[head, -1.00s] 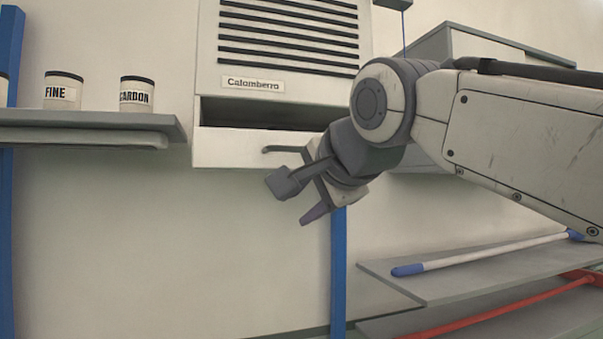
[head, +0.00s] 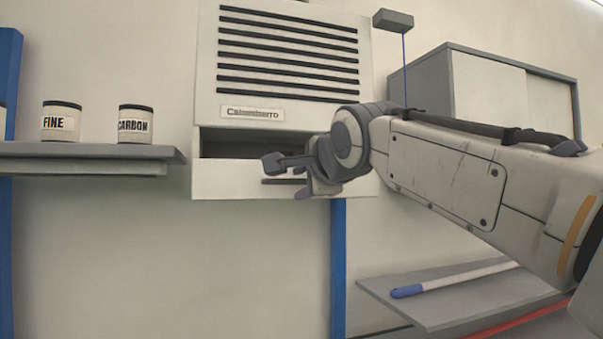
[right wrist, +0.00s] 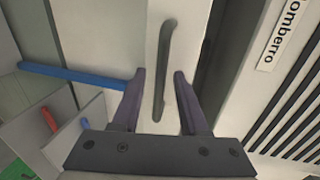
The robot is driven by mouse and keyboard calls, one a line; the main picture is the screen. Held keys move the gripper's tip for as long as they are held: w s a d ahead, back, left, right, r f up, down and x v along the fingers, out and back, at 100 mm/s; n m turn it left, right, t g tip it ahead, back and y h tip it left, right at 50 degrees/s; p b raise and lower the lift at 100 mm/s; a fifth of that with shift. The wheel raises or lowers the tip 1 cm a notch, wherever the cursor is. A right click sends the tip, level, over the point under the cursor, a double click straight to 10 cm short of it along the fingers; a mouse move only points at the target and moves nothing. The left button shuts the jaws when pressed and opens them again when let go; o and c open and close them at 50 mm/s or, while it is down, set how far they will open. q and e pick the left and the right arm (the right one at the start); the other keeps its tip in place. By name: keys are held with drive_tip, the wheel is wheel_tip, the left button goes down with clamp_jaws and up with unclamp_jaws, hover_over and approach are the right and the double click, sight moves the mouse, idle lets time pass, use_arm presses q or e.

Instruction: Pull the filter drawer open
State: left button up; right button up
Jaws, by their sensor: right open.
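The filter drawer (head: 235,180) is the white front at the bottom of the vented cabinet (head: 208,80), with a dark opening above it. Its dark bar handle (head: 270,181) is partly hidden by my right gripper (head: 286,177). In the right wrist view, the handle (right wrist: 163,65) lies between the two open fingers of the right gripper (right wrist: 159,75), with space on both sides. How deep the fingers reach past the bar is hard to tell. My left gripper is not in view.
A grey shelf (head: 85,151) at left holds a FINE jar (head: 62,122) and a CARBON jar (head: 135,124). A lower shelf (head: 440,310) bears a blue-ended pole (head: 460,277). A blue post (head: 338,260) stands below the cabinet.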

drive_tip(key=shift+w, duration=0.15)
clamp_jaws()
drive_tip(key=shift+a+f, duration=0.1)
idle(1.4)
